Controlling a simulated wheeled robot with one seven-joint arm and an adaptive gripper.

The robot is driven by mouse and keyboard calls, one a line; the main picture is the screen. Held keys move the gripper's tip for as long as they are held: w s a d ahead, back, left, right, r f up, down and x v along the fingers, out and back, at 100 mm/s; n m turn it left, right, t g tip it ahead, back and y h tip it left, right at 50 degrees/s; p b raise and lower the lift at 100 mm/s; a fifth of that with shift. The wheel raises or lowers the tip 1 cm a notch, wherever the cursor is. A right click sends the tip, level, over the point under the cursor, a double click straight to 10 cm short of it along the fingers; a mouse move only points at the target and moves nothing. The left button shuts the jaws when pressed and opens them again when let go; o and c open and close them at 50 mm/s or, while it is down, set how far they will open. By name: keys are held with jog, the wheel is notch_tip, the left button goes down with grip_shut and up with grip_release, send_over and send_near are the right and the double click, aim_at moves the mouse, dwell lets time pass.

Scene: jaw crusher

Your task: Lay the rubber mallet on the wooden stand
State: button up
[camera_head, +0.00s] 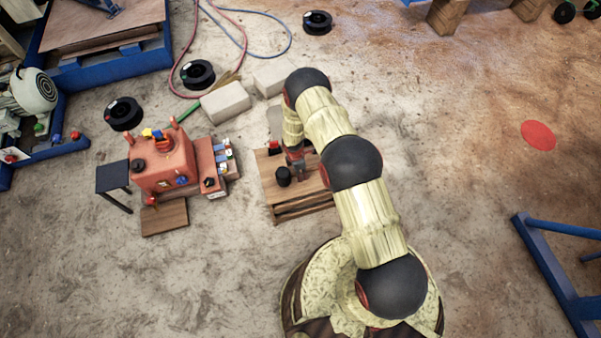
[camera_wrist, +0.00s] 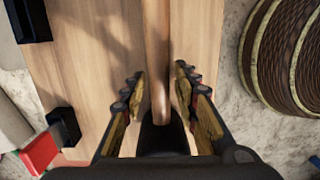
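The wooden stand (camera_head: 308,203) is a low stack of boards in the middle of the head view, and its pale top (camera_wrist: 85,75) fills much of the wrist view. A wooden handle (camera_wrist: 156,60), which looks like the rubber mallet's, runs down the middle of the wrist view over the stand. A dark piece (camera_wrist: 161,136) shows at its lower end; I cannot tell if it is the mallet's head. My gripper (camera_wrist: 158,76) has its fingers on both sides of the handle, with gaps showing. In the head view my arm mostly hides the mallet.
The red crusher (camera_head: 167,165) is to the left, with a small wooden board (camera_head: 165,217) in front. Pale blocks (camera_head: 226,102) and black spools (camera_head: 197,74) lie behind.

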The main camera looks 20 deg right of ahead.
jog(key=shift+o, duration=0.4)
jog(key=w+r+m+t+p, duration=0.1)
jog(key=w+r+m+p, duration=0.1)
jog(key=r, duration=1.4)
jog(key=w+r+m+p, duration=0.2)
jog(key=r, duration=1.5)
jog(key=s+r+m+t, duration=0.1)
jog(key=s+r+m, duration=0.15)
jog(key=r, duration=0.85)
jog(key=s+r+m+t, duration=0.1)
jog(key=s+r+m, duration=0.15)
jog(key=r, duration=0.85)
jog(key=s+d+r+m+t, duration=0.1)
jog(key=s+r+m, duration=0.3)
jog(key=s+r, duration=0.9)
jog(key=s+r+m+t, duration=0.1)
jog(key=s+r+m, duration=0.1)
jog(key=s, duration=0.5)
jog(key=s+a+r+m+y, duration=0.1)
jog(key=s+r+m, duration=0.2)
jog(key=s, duration=0.5)
jog(key=shift+s+r+t, duration=0.2)
jog(key=shift+r+t, duration=0.2)
jog(key=shift+r, duration=0.25)
